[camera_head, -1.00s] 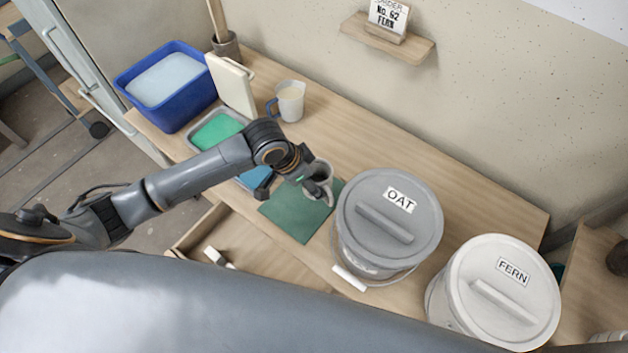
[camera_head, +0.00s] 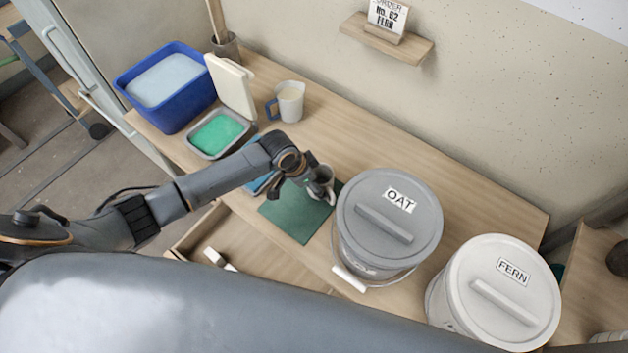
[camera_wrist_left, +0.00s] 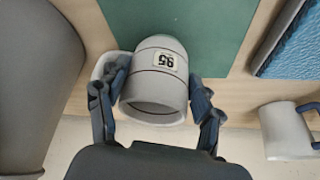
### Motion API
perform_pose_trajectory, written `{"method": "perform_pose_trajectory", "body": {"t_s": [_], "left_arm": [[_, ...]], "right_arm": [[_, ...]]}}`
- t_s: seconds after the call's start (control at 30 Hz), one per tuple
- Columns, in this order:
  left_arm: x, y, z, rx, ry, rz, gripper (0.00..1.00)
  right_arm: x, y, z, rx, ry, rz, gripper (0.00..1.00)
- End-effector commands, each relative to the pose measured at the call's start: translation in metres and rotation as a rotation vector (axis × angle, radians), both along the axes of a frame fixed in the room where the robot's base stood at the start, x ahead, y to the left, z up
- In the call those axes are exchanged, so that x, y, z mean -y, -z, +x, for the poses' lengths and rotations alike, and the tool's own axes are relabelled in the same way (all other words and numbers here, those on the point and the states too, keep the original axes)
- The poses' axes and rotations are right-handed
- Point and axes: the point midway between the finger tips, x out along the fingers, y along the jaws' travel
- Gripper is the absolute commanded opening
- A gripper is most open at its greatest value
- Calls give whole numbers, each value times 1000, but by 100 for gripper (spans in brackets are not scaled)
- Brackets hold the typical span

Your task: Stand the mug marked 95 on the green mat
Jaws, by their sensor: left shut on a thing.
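The mug marked 95 (camera_wrist_left: 158,80) is pale grey with dark bands, and its label reads upside down in the left wrist view. My left gripper (camera_wrist_left: 157,88) is shut on it, with one finger on each side and the handle by the left finger. In the head view the gripper (camera_head: 308,190) partly hides the mug (camera_head: 326,176) at the back edge of the green mat (camera_head: 297,220). The mat (camera_wrist_left: 215,35) lies beyond the mug in the wrist view. Whether the mug touches it I cannot tell. My right gripper is out of view.
The grey OAT bucket (camera_head: 385,245) stands close right of the mat, with the FERN bucket (camera_head: 495,300) farther right. A jug (camera_head: 290,102), a tray of green glaze (camera_head: 216,134) and a blue tub (camera_head: 188,110) are behind left. An open drawer (camera_head: 265,265) is in front.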

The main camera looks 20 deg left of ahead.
Motion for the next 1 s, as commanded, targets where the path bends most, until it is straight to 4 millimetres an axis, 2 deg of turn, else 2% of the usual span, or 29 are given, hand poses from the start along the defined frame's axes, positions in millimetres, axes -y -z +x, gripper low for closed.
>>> {"method": "perform_pose_trajectory", "body": {"t_s": [0.1, 0.13, 0.23, 0.53, 0.67, 0.77, 1.0], "left_arm": [[0, 3, 0, 0, -1, -1, 22], [0, 3, 0, -1, -1, 0, 70], [0, 3, 0, -1, 0, 1, 88], [0, 2, 0, -1, -1, 0, 88], [-1, -4, -1, 0, 0, 0, 88], [-5, -16, -4, 2, 1, 0, 88], [-19, -63, -18, 3, 1, 1, 88]], "right_arm": [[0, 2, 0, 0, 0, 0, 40], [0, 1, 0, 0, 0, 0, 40], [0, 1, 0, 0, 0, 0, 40], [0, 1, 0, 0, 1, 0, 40], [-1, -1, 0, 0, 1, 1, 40], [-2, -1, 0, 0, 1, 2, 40], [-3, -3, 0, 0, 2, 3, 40]]}}
